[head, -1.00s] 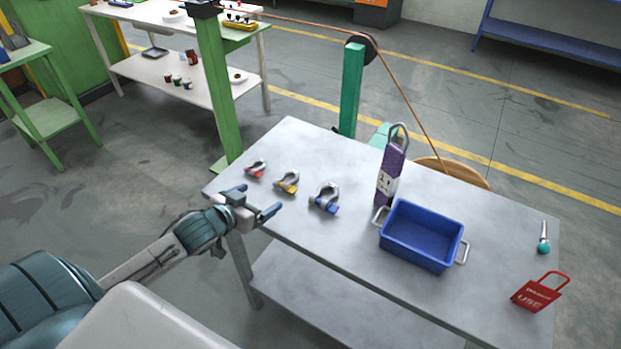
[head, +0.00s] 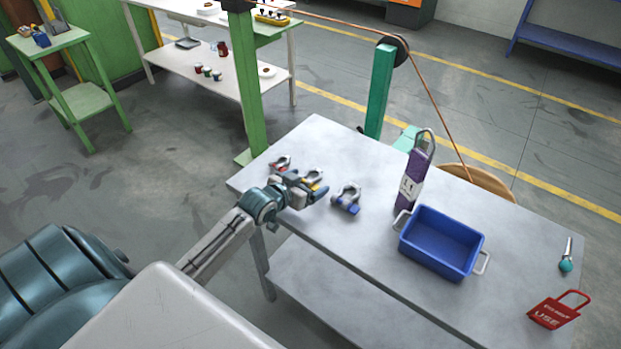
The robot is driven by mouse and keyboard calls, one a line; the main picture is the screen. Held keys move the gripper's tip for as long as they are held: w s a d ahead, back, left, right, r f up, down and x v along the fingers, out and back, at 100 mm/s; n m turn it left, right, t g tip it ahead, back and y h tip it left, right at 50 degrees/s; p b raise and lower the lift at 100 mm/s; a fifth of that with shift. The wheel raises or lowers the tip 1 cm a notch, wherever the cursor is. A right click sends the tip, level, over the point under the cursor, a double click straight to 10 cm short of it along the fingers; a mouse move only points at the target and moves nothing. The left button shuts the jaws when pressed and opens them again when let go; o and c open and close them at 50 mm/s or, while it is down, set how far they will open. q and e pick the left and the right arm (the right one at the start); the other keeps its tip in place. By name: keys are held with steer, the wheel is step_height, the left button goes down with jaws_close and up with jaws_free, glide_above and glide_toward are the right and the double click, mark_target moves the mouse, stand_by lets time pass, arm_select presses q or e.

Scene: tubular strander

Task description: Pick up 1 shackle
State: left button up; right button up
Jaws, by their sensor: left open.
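Three metal shackles stand in a row on the grey table (head: 365,255). The shackle with a red pin (head: 283,160) is at the left, the one with a yellow pin (head: 315,175) is in the middle, and the one with a blue pin (head: 347,197) is at the right. My left gripper (head: 300,184) is open over the table's left part, in front of the yellow-pin shackle and partly hiding it. One finger is near the red-pin shackle. I cannot tell whether it touches either shackle. My right gripper is not in view.
A blue bin (head: 432,262) with metal handles stands right of the shackles. A purple labelled object (head: 414,180) stands behind it. A red tag (head: 556,311) and a teal-handled tool (head: 566,262) lie at the right. A green post (head: 247,90) rises behind the table's left corner.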

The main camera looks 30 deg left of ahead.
arm_select(q)
steer(key=shift+c, duration=0.4)
steer(key=c, duration=1.1)
steer(key=shift+c, duration=0.5)
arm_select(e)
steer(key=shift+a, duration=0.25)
arm_select(q)
steer(key=shift+r, duration=0.1)
